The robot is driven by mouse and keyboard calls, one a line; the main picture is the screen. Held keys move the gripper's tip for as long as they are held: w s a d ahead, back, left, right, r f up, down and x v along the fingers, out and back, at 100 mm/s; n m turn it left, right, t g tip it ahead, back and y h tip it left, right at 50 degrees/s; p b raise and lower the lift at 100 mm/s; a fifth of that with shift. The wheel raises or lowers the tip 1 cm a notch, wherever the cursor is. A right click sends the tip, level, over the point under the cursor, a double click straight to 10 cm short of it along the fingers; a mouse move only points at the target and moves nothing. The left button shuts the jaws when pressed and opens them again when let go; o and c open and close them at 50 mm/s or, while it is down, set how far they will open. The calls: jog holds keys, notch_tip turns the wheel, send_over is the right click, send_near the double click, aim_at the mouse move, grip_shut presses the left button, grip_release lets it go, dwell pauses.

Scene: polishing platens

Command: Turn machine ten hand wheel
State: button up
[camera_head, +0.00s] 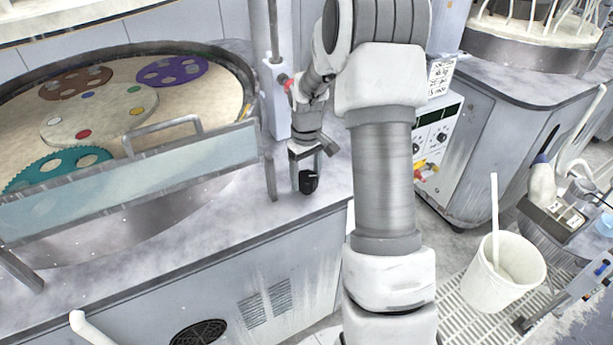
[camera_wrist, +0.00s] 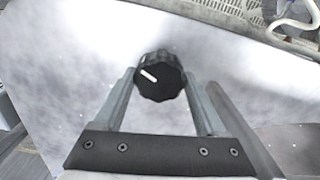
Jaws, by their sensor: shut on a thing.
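The hand wheel (camera_wrist: 160,76) is a black, fluted knob with a white pointer line, seen from above in the wrist view. It also shows in the head view (camera_head: 309,182), at the front of the machine top. My gripper (camera_wrist: 159,88) has one finger on each side of the knob and is shut on it. In the head view my gripper (camera_head: 306,178) points down at the knob. The white pointer line slants toward the upper left of the wrist view.
A round polishing platen (camera_head: 110,151) with coloured carriers lies to the left, behind a clear guard panel (camera_head: 150,175). A control box (camera_head: 436,135) stands to the right. A white bucket (camera_head: 503,280) with a stick stands on a floor grating.

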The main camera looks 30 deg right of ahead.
aim_at(306, 176)
jog(key=n, duration=0.4)
jog(key=shift+n, duration=0.4)
dwell(0.4)
jog(key=o, duration=1.3)
jog(key=shift+r, duration=0.1)
notch_tip(306, 176, up, 17)
jog(key=shift+r, duration=0.15)
